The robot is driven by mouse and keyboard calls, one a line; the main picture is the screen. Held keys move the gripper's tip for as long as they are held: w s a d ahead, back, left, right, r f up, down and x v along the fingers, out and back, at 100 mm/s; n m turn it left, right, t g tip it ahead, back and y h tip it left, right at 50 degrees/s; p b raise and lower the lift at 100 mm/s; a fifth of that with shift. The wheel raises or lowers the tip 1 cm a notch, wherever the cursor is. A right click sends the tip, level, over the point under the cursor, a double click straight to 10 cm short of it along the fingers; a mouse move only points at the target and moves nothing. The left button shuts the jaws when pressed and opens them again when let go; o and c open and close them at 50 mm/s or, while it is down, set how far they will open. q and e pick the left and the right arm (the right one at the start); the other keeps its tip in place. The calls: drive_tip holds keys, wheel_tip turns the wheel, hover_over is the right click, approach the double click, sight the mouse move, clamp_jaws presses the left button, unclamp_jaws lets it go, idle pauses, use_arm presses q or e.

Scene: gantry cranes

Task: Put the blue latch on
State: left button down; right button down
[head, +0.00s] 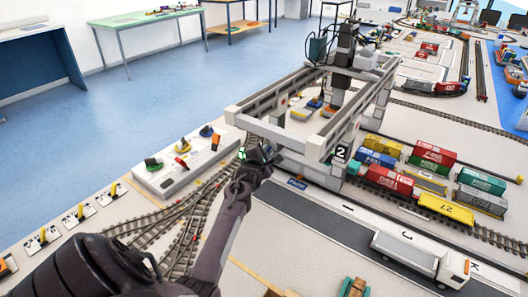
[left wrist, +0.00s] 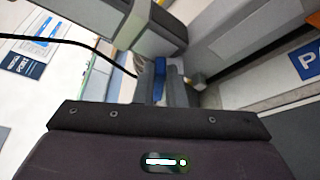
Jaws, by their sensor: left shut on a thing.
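My left gripper (head: 258,156) is low at the near left corner of the white gantry crane (head: 262,128), beside its leg. In the left wrist view its fingers (left wrist: 162,88) are shut on a small blue piece, which I take for the blue latch (left wrist: 160,66). The latch shows between the fingers close to a grey crane part (left wrist: 140,28). I cannot tell whether the latch touches the crane. In the head view the gripper hides the latch. My right gripper is not in view.
A grey box (head: 170,183) with coloured levers stands left of the gripper, beside rail tracks (head: 190,222). Several containers (head: 410,181) stand right of the crane, and a white truck (head: 420,257) is on the road. A black cable (left wrist: 70,42) crosses the left wrist view.

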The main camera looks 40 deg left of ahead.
use_arm(q)
drive_tip(key=f+m+b, duration=0.1)
drive_tip(key=d+f+m+y+b, duration=0.1)
drive_tip(key=shift+f+m+t, duration=0.1)
drive_tip(key=shift+m+t, duration=0.2)
drive_tip(key=shift+t, duration=0.1)
drive_tip(key=shift+w+d+f+m+t+y+b, duration=0.15)
drive_tip(key=shift+f+m+t+y+b, duration=0.15)
drive_tip(key=shift+m+b, duration=0.45)
drive_tip(key=shift+s+d+f+m+t+y+b, duration=0.1)
drive_tip(key=shift+f+m+t+y+b, duration=0.2)
drive_tip(key=shift+m+b, duration=0.45)
drive_tip(key=shift+f, duration=0.1)
drive_tip(key=c, duration=1.5)
unclamp_jaws()
drive_tip(key=shift+f, duration=0.1)
